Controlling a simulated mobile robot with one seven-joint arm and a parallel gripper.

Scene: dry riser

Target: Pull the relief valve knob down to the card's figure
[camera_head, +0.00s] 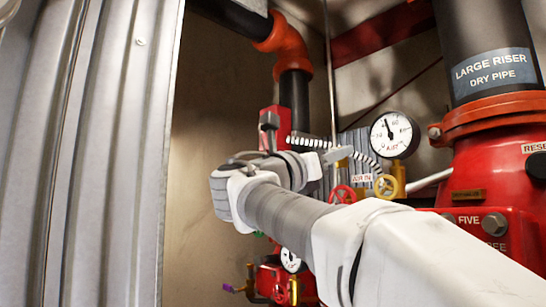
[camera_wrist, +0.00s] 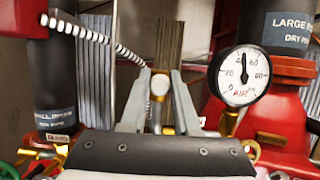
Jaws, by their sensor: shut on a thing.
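My gripper (camera_wrist: 159,88) is closed around a small knob with a pale round face (camera_wrist: 159,84), which shows between the two grey fingertips in the wrist view. Brass shows just above and below it. The gauge also shows in the head view (camera_head: 394,135). I cannot make out a card with a figure.
A white coiled hose (camera_wrist: 100,36) runs to the fitting from the left. The large red riser (camera_head: 495,180) stands close on the right. A corrugated metal panel (camera_head: 90,150) fills the left.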

